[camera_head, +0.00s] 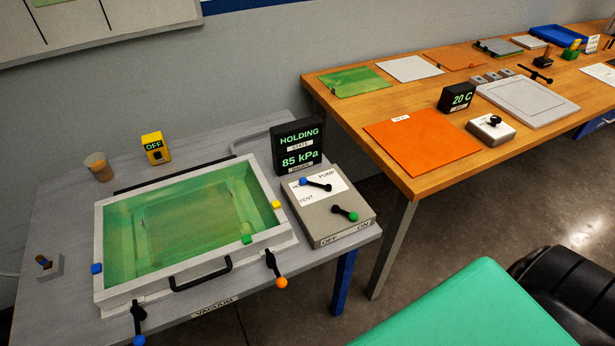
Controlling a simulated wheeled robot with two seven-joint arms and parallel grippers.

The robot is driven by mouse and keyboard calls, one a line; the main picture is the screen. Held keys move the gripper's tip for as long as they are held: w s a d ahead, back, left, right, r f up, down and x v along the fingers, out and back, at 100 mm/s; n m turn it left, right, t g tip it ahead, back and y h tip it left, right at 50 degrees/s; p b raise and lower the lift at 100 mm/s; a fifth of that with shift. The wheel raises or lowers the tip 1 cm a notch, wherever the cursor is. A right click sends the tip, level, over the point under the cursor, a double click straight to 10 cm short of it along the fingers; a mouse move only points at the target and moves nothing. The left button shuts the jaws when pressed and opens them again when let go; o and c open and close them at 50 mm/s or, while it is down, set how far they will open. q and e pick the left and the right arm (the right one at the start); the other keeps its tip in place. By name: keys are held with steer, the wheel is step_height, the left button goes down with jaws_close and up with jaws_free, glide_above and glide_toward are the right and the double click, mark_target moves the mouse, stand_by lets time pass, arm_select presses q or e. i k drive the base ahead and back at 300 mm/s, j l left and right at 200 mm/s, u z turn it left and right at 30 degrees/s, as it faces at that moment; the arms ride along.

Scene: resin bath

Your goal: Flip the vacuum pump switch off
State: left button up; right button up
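The grey pump control box (318,233) sits at the right end of the grey bench. Its front edge is marked OFF at left and ON at right. The switch with the green knob (352,216) on its top leans right, toward the ON side. A second lever with a blue knob (304,181) points left, toward a partly covered label that appears to read HOLD; PUMP and VENT are printed nearby. The black display (298,146) behind the box reads HOLDING and 85 kPa. Neither of my grippers is in view.
A green-lined tray with a pale rim (190,268), clamps and a handle fills the bench beside the box. A yellow box (155,148) reading OFF and a brown cup (99,167) stand behind it. A wooden table (330,103) with an orange sheet (421,146) stands right.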

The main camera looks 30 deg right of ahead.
mark_target(352, 217)
steer(key=z, duration=1.2)
